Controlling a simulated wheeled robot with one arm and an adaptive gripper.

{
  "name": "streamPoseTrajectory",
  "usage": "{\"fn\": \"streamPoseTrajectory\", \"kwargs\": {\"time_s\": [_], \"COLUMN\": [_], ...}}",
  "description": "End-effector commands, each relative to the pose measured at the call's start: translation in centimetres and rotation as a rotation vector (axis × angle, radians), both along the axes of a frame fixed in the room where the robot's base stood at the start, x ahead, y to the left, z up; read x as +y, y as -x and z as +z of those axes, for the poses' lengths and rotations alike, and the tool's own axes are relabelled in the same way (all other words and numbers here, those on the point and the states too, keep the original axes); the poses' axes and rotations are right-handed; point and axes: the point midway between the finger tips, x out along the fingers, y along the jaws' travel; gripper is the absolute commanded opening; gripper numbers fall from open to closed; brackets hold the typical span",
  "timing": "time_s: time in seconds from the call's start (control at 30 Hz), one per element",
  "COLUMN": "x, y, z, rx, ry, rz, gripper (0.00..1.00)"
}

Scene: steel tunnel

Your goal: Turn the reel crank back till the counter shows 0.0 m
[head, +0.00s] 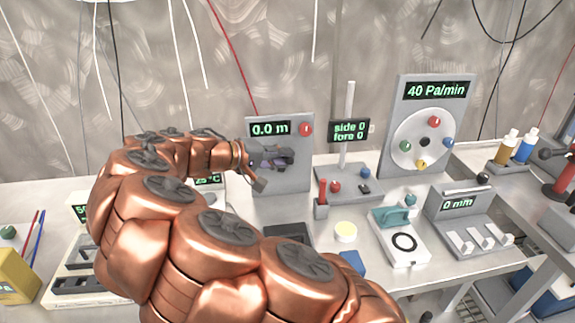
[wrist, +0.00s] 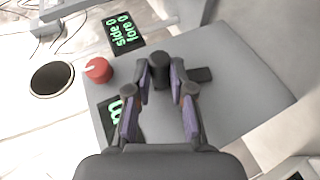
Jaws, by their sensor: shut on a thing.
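The reel unit (head: 277,184) is an upright grey panel on the bench, and its counter (head: 270,128) reads 0.0 m in green. The panel also fills much of the wrist view (wrist: 235,75), where its counter is mostly hidden behind my finger. A red knob (head: 306,129) sits to the right of the counter; it also shows in the wrist view (wrist: 98,70). My gripper (head: 283,160) is in front of the panel, below the counter. In the wrist view its fingertips (wrist: 160,82) are closed around the dark crank handle (wrist: 160,66). The rest of the crank is largely hidden.
Right of the reel stand a post unit reading side 0, fore 0 (head: 349,130) and a dial panel reading 40 Pa/min (head: 433,91). A unit reading 0 mm (head: 458,204) is in front. My copper arm covers the bench's left and centre. Cables hang along the wall.

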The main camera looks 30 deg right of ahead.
Motion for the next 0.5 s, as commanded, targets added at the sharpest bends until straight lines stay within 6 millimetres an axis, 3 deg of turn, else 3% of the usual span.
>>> {"fn": "streamPoseTrajectory", "kwargs": {"time_s": [0.5], "x": [1.2], "y": [-0.5], "z": [-0.3], "rx": [0.082], "ry": [0.196], "rz": [0.001], "gripper": [0.00]}}
